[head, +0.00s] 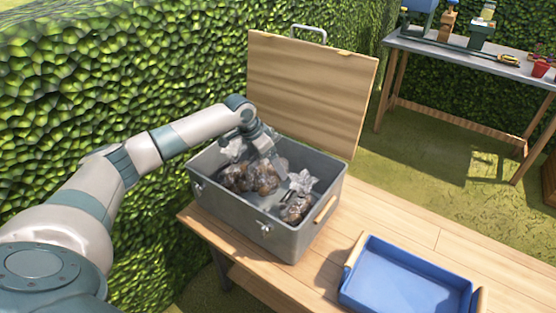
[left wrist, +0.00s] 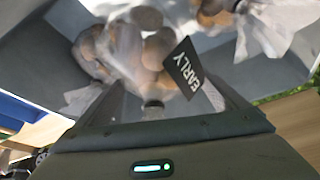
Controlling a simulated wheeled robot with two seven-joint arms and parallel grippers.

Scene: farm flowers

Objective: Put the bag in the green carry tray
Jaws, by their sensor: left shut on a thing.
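Clear bags of brown bulbs lie in an open grey metal box on the wooden bench. One bag (head: 264,182) is near the middle of the box, and another (head: 297,207) is at its right front. My left gripper (head: 272,170) reaches down into the box and is shut on a bag. In the left wrist view, a bag of bulbs (left wrist: 148,50) is close to the jaws, with a dark "EARLY" label (left wrist: 183,68). The fingertips' exact grip is hard to see. No green carry tray is clear; a blue tray (head: 405,285) is at front right. My right gripper is out of view.
The grey box (head: 250,222) has high walls and its wooden lid (head: 310,90) stands open behind. Bench top (head: 385,215) is bare between box and tray. A hedge stands behind; a second table (head: 470,58) with tools and pots is at back right.

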